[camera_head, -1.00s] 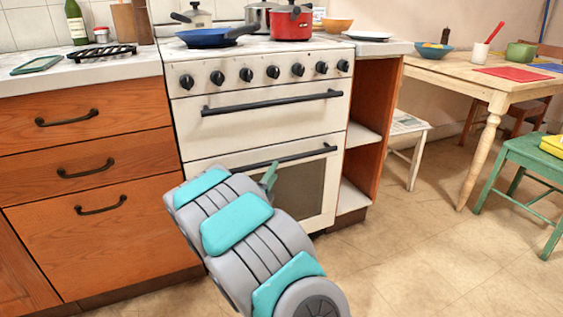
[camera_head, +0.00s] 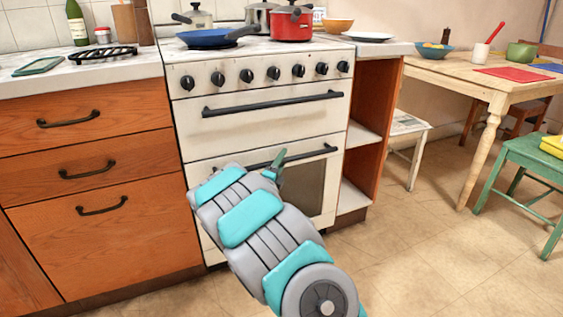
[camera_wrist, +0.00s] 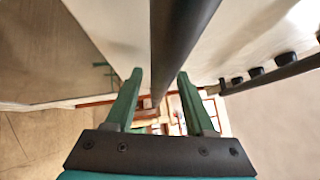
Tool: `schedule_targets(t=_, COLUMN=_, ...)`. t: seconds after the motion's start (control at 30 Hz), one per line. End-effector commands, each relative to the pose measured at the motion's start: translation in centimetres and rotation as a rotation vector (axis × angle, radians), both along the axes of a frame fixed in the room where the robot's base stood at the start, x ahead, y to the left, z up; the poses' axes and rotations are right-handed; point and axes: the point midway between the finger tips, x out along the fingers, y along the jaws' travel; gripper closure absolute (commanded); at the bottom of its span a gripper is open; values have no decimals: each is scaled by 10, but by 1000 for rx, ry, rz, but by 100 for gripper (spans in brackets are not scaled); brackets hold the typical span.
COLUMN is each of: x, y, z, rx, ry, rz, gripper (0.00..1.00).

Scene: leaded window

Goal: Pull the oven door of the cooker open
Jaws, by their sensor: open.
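The white cooker (camera_head: 262,130) has a lower oven door (camera_head: 330,192) with a dark glass window and a long black bar handle (camera_head: 318,152) across its top. The door looks closed. My gripper (camera_head: 279,160) is at the handle's middle, and my arm hides the handle's left part and much of the door. In the wrist view my gripper (camera_wrist: 160,90) is open, with one green finger on each side of the black bar (camera_wrist: 182,30). The fingers look apart from the bar; how deep it sits between them is hard to tell.
A second black handle (camera_head: 275,104) and a row of knobs (camera_head: 272,73) are above. A blue pan (camera_head: 207,37) and red pot (camera_head: 290,24) stand on the hob. Wooden drawers (camera_head: 85,165) are left, an open shelf unit (camera_head: 368,125) right. The floor (camera_head: 420,240) at right is clear.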

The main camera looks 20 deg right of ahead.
Motion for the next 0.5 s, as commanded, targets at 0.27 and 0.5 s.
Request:
schedule_targets(t=0.27, x=0, y=0, z=0, rx=1, ry=1, rz=0, gripper=72)
schedule_targets(t=0.5, x=0, y=0, z=-1, rx=1, ry=1, rz=0, gripper=99)
